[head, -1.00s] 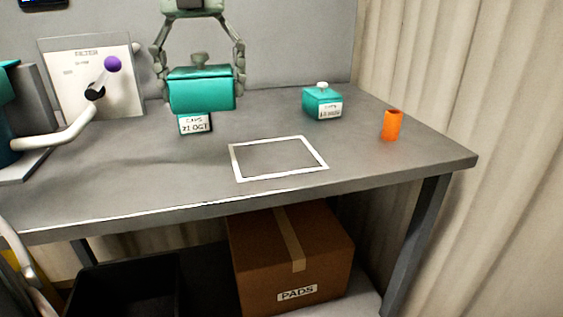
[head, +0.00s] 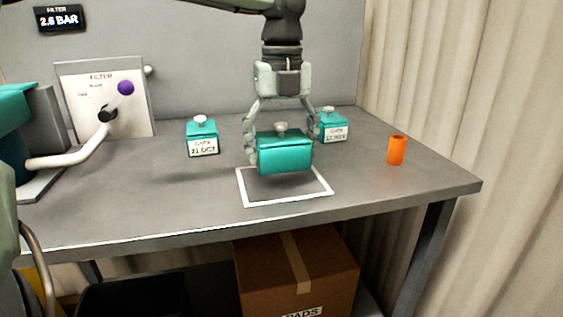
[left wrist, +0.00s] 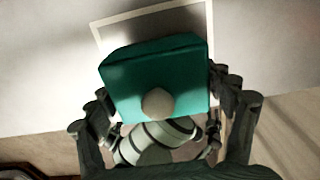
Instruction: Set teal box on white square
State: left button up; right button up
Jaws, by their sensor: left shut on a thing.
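A teal box (head: 285,155) with a grey knob on its lid is held by my left gripper (head: 282,140), one finger on each side. The box hangs over the white square outline (head: 245,190) on the grey table; it appears a little above the surface. The box hides the back part of the square. In the left wrist view, the teal box (left wrist: 155,75) sits between the fingers, with part of the white outline (left wrist: 130,17) showing beyond it. My right gripper is not in view.
Two other teal boxes with labels stand on the table, one at the left (head: 202,138) and one behind at the right (head: 333,126). An orange cylinder (head: 397,150) stands near the right edge. A panel with a purple-knobbed lever (head: 125,88) is at the left.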

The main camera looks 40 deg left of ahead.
aim_at(281, 164)
pick_arm(q)
notch_tip(281, 164, down, 3)
jog(key=shift+r, duration=0.15)
jog(key=shift+f, duration=0.3)
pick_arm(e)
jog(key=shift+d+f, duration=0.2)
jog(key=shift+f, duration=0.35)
pick_arm(q)
jog(key=shift+f, duration=0.1)
jog(key=o, duration=0.8)
jog(key=shift+o, duration=1.8)
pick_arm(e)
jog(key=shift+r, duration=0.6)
